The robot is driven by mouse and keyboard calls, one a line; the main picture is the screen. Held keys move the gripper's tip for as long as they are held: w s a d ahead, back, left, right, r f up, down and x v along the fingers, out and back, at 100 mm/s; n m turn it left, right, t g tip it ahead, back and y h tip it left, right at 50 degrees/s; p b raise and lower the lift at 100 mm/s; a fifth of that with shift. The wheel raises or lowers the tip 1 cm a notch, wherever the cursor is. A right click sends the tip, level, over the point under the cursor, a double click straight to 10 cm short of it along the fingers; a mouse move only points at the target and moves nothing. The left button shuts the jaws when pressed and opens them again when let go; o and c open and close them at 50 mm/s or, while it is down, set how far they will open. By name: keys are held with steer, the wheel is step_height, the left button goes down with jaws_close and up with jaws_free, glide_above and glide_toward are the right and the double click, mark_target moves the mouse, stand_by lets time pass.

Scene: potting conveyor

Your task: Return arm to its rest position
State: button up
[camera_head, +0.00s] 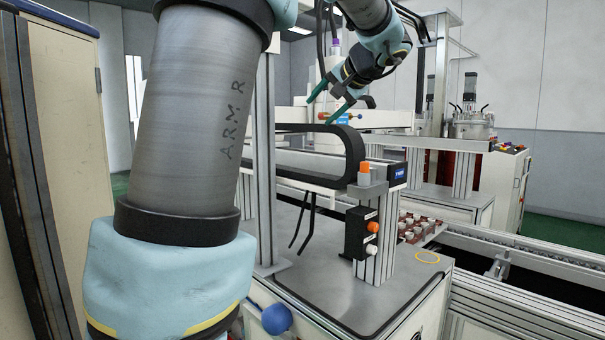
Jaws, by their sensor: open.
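My gripper (330,101) is in the upper middle of the head view, held up above the workbench and in front of the machine frame. Its two green fingers are spread apart and point down to the left, with nothing visible between them. My arm's large grey link, marked "ARM R", fills the left foreground and ends in a light blue joint at the bottom. The arm's upper joints by the gripper are light blue and dark grey. The middle of the arm runs out of view at the top.
A black cable chain (355,150) curves just below my gripper. A post with an orange-topped part (365,172) and a black button box (360,233) stands on the grey workbench (400,290). A tray of small pots (421,226) lies beside the conveyor (535,262). A beige cabinet (70,110) stands close on the left.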

steer(key=s+a+f+g+h, duration=0.2)
steer(key=s+a+f+g, duration=0.15)
steer(key=f, duration=0.75)
steer(key=s+a+f+g+h, duration=0.1)
steer(key=s+a+f+g, duration=0.3)
steer(key=f, duration=0.8)
steer(key=s+a+f+n+g+h, duration=0.1)
steer(key=s+a+f+n+h, duration=0.2)
steer(key=s+f, duration=1)
steer(key=s+a+n, duration=0.1)
steer(key=s, duration=0.1)
steer(key=shift+s+a+f, duration=0.15)
steer(key=shift+s+f, duration=0.15)
steer(key=shift+s, duration=0.1)
steer(key=shift+g, duration=0.25)
